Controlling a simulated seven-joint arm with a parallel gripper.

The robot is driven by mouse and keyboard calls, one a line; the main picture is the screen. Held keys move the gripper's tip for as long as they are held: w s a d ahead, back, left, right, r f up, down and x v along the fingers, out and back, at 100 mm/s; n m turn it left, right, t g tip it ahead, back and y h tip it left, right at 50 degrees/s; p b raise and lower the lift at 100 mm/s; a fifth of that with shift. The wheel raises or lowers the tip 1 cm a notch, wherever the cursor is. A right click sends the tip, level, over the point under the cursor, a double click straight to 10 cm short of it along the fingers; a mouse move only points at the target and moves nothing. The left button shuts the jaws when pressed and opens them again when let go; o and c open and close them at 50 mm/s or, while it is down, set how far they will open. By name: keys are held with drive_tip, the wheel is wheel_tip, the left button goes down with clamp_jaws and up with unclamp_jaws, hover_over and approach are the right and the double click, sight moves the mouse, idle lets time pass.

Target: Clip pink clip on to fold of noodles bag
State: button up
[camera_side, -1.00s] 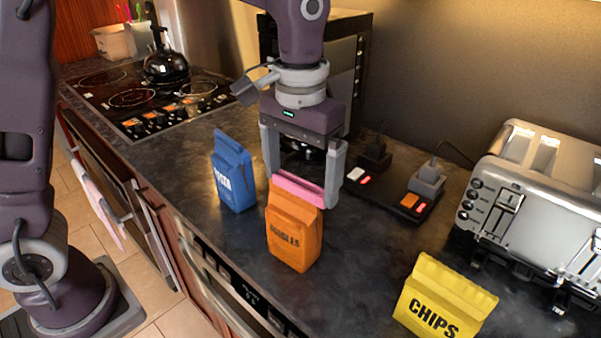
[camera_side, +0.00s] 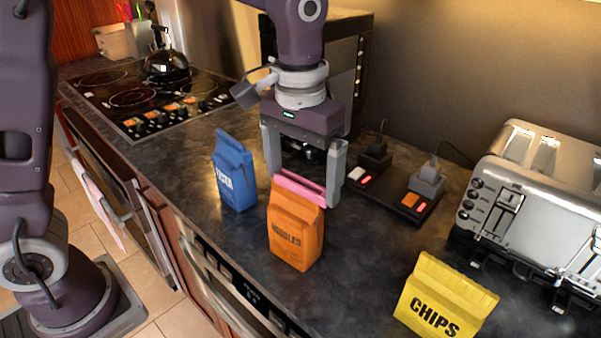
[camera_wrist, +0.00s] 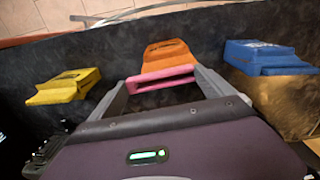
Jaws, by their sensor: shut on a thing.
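The orange noodles bag (camera_side: 296,238) stands upright on the dark counter, its folded top facing my gripper. The pink clip (camera_side: 300,187) lies between the fingers of my gripper (camera_side: 303,190), along the top of the bag. My gripper is shut on the clip's two ends. In the wrist view the pink clip (camera_wrist: 161,80) spans between the fingers, right against the fold of the orange bag (camera_wrist: 167,55). I cannot tell whether the clip's jaws are around the fold or only beside it.
A blue pasta bag (camera_side: 234,172) stands just left of the noodles bag. A yellow chips bag (camera_side: 444,298) stands front right. A power strip (camera_side: 398,196) with plugs lies behind, and a toaster (camera_side: 540,205) stands at right. Counter between noodles and chips is clear.

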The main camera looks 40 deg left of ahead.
drive_tip(key=shift+o, duration=0.2)
drive_tip(key=shift+s+f, duration=0.15)
drive_tip(key=shift+f, duration=0.6)
drive_tip(key=shift+s+f, duration=0.15)
drive_tip(key=shift+f, duration=0.55)
drive_tip(key=o, duration=1)
drive_tip(key=shift+c, duration=0.2)
drive_tip(key=shift+a, duration=0.1)
drive_tip(key=shift+r, duration=0.1)
drive_tip(key=shift+w+r, duration=0.15)
drive_tip(key=shift+r, duration=0.6)
drive_tip(key=shift+w+r, duration=0.15)
drive_tip(key=shift+r, duration=3.05)
